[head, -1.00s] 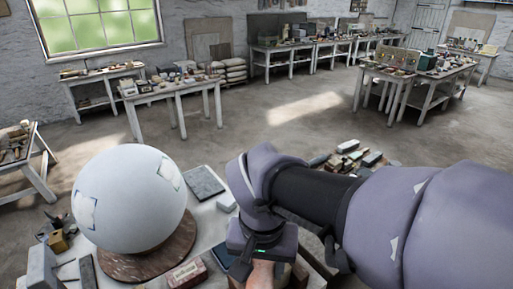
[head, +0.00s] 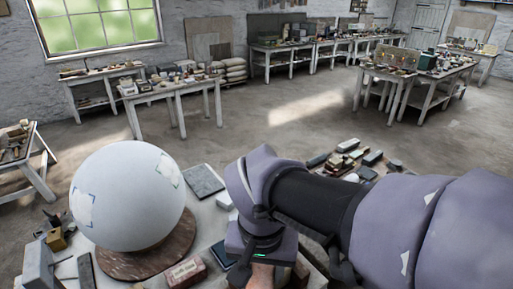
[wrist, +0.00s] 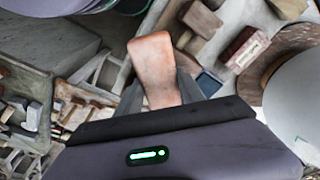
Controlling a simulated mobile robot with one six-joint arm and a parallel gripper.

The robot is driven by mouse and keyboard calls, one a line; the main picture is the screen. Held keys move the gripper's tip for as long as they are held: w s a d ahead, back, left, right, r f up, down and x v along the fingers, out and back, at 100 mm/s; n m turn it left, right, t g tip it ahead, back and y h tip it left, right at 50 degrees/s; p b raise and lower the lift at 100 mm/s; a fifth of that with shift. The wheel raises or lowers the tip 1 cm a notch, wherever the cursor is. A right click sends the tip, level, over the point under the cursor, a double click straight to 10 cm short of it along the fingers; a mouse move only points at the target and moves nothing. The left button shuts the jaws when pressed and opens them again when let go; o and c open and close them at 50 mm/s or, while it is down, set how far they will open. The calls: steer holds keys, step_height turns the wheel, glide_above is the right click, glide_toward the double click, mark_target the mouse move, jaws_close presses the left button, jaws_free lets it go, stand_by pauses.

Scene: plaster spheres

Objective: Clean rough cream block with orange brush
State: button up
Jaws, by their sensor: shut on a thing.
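My gripper (wrist: 165,92) is shut on an orange-brown block-like thing, apparently the orange brush (wrist: 152,62). Its far end sticks out past the fingers in the wrist view, and bristles cannot be made out. In the head view the orange brush (head: 262,276) shows partly below my wrist, at the bottom edge. I cannot surely single out the rough cream block. A pale block (head: 226,200) lies on the table left of my wrist, but its texture is too small to tell.
A large white plaster sphere (head: 128,190) with marked patches stands on a round brown base (head: 150,262) at left. A dark slab (head: 203,181) and a reddish box (head: 186,272) lie near it. Several blocks (head: 355,158) crowd the area beyond my arm.

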steer(key=shift+s+a, duration=0.15)
steer(key=shift+s, duration=0.65)
steer(key=shift+w, duration=0.1)
steer(key=shift+w+d, duration=0.2)
steer(key=shift+w, duration=0.9)
steer(key=shift+w+d, duration=0.2)
steer(key=shift+w, duration=0.9)
steer(key=shift+s+a, duration=0.2)
steer(key=shift+s, duration=1)
steer(key=shift+s+a, duration=0.2)
steer(key=shift+s, duration=0.95)
steer(key=shift+w+d, duration=0.2)
steer(key=shift+w, duration=1)
steer(key=shift+w+d, duration=0.2)
steer(key=shift+w, duration=0.95)
steer(key=shift+s+a+r+p, duration=0.1)
steer(key=shift+s+r+p, duration=0.25)
steer(key=shift+s, duration=0.3)
steer(key=shift+s+a+r+p, duration=0.1)
steer(key=shift+s+r+p, duration=0.1)
steer(key=shift+s+r, duration=0.3)
steer(key=shift+f, duration=0.2)
